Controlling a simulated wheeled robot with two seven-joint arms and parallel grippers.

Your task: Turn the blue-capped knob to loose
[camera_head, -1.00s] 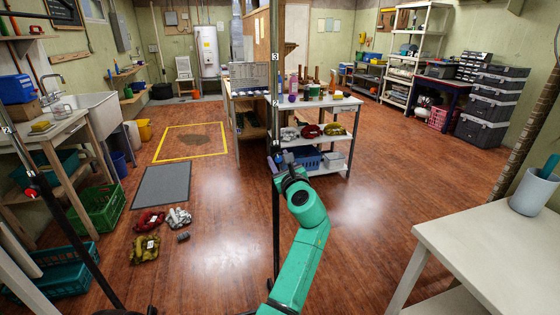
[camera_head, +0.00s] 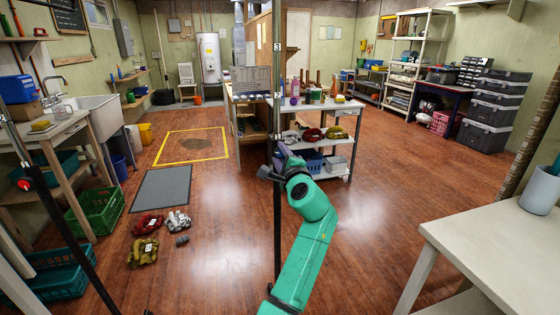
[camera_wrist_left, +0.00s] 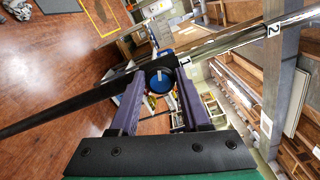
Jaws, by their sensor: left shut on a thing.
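A dark upright pole (camera_head: 277,80) with number labels stands in front of me in the head view. My left gripper (camera_head: 282,156) is at this pole, low in front of the shelf table. In the left wrist view, the purple fingers of my left gripper (camera_wrist_left: 161,72) are shut on the blue-capped knob (camera_wrist_left: 160,79), one finger on each side. The silver pole section (camera_wrist_left: 235,40) with label 2 passes just beyond it. In the head view the knob is hidden by my gripper. My right gripper is not in view.
Another dark pole with a red knob (camera_head: 25,183) stands at the left. A white table (camera_head: 500,245) is at the right front. A grey mat (camera_head: 162,188), green crate (camera_head: 97,211) and several small bags lie on the floor at left. The floor right of the pole is clear.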

